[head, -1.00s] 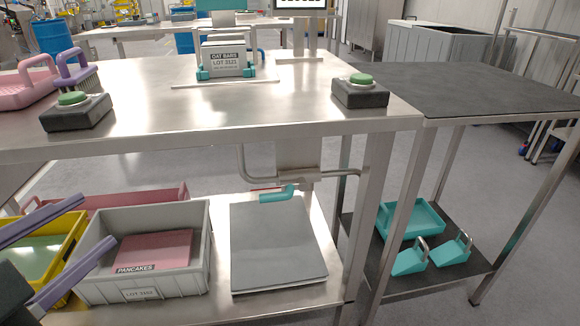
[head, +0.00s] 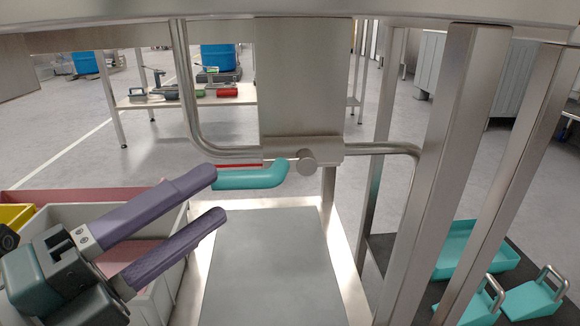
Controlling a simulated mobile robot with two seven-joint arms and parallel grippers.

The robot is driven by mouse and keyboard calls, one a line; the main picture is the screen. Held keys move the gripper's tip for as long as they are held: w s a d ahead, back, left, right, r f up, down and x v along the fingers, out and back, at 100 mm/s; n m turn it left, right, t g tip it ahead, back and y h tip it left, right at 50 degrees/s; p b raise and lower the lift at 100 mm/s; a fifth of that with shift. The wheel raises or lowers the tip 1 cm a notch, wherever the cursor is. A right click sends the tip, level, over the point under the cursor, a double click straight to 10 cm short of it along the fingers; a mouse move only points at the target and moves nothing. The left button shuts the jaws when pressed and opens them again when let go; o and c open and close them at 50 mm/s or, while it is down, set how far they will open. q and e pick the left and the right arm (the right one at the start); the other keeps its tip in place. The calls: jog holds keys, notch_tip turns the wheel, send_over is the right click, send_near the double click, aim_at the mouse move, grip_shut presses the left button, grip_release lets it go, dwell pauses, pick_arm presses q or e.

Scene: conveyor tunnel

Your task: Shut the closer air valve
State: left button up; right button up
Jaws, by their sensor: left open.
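An air valve with a teal lever handle (head: 255,178) sits on the metal pipe under the table. The lever points left, roughly along the pipe, from a round metal hub (head: 306,160). My left gripper (head: 213,194) has two purple fingers, open and empty, reaching in from the lower left. Its upper fingertip is at the lever's free left end in the picture; I cannot tell whether they touch. The lower fingertip is below the lever's level. No second valve can be made out. My right gripper is not in view.
A grey panel (head: 268,270) lies on the lower shelf below the valve. A grey crate (head: 52,222) stands at left, partly behind my gripper. Table legs (head: 446,170) stand close on the right. Teal trays (head: 478,248) lie on a dark shelf beyond them.

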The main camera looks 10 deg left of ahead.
aim_at(224, 188)
pick_arm(q)
jog(key=x, duration=0.5)
jog(key=shift+w, duration=0.1)
grip_shut()
dwell(1.2)
